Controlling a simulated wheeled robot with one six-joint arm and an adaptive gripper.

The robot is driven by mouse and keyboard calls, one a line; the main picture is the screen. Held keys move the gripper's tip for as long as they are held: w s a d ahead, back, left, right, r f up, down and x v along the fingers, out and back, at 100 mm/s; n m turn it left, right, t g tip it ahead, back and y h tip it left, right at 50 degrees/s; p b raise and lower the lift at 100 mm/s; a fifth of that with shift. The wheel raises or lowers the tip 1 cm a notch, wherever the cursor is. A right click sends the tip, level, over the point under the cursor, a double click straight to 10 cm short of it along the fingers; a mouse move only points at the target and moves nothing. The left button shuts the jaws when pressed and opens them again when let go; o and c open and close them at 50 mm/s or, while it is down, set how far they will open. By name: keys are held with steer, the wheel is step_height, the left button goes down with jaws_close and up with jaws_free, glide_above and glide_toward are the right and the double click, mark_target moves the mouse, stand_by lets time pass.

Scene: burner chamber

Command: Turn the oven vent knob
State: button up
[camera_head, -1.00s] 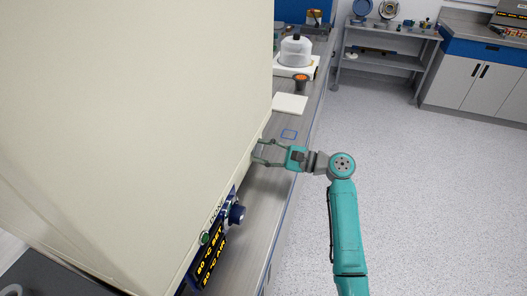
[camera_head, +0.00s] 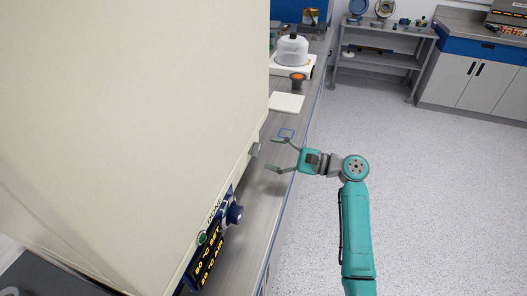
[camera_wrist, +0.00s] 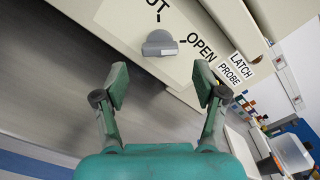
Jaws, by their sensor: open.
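A small grey knob (camera_head: 254,149) sticks out from the side of the large cream oven (camera_head: 130,110). In the wrist view the knob (camera_wrist: 160,44) sits on a cream panel between the lettering "OPEN" and a word ending in "UT", which is cut off by the top edge. My gripper (camera_head: 274,154) is open and empty, to the right of the knob and facing it. In the wrist view its fingertips (camera_wrist: 160,82) are spread wider than the knob, which lies beyond them; they are apart from it.
A blue round knob (camera_head: 235,214) and a lit display (camera_head: 207,262) are on the oven's front. The grey bench (camera_head: 262,200) lies below my gripper. A white plate (camera_head: 286,102) and an orange-topped cup (camera_head: 298,81) stand further back. The floor at right is clear.

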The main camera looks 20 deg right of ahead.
steer(key=v, duration=0.7)
steer(key=shift+s+d, duration=0.25)
steer(key=shift+d, duration=0.1)
